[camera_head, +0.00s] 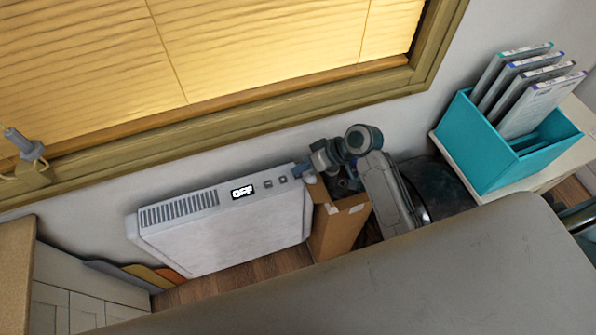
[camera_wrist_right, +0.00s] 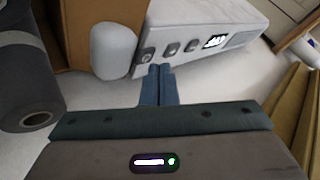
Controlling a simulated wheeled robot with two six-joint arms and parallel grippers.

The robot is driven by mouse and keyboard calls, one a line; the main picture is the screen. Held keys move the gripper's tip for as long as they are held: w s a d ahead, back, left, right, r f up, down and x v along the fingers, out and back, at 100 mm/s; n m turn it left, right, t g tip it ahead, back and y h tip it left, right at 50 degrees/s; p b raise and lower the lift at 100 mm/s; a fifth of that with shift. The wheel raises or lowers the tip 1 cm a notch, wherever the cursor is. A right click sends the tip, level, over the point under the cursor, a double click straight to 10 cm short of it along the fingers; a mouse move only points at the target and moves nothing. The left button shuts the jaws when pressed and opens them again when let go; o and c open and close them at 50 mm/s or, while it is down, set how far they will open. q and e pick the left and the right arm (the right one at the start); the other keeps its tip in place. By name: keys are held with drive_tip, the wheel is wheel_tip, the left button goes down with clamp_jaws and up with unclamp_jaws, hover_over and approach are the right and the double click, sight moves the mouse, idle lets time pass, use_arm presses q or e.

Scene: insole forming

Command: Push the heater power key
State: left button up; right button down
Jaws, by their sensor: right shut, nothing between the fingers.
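The white heater (camera_head: 225,240) stands against the wall below the window, its display (camera_head: 242,191) reading OFF. Two small grey keys (camera_head: 275,182) show beside the display. In the right wrist view the heater top (camera_wrist_right: 185,20) carries a row of three keys; the end key (camera_wrist_right: 147,55), farthest from the display (camera_wrist_right: 215,41), bears a round mark that looks like the power symbol. My right gripper (camera_head: 302,169) is at that end of the heater, which it hides in the head view. Its blue fingers (camera_wrist_right: 160,68) are shut and empty, tips right beside the end key; contact cannot be told.
A cardboard box (camera_head: 338,228) stands close to the heater's right end, under my right arm. The window sill (camera_head: 230,107) runs above the heater. A grey surface (camera_head: 420,275) fills the foreground.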

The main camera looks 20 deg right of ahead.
sight(302, 175)
drive_tip(key=shift+r, duration=0.25)
wheel_tip(302, 175, up, 6)
drive_tip(key=p, duration=0.5)
drive_tip(key=shift+p, duration=0.4)
drive_tip(key=shift+f, duration=0.1)
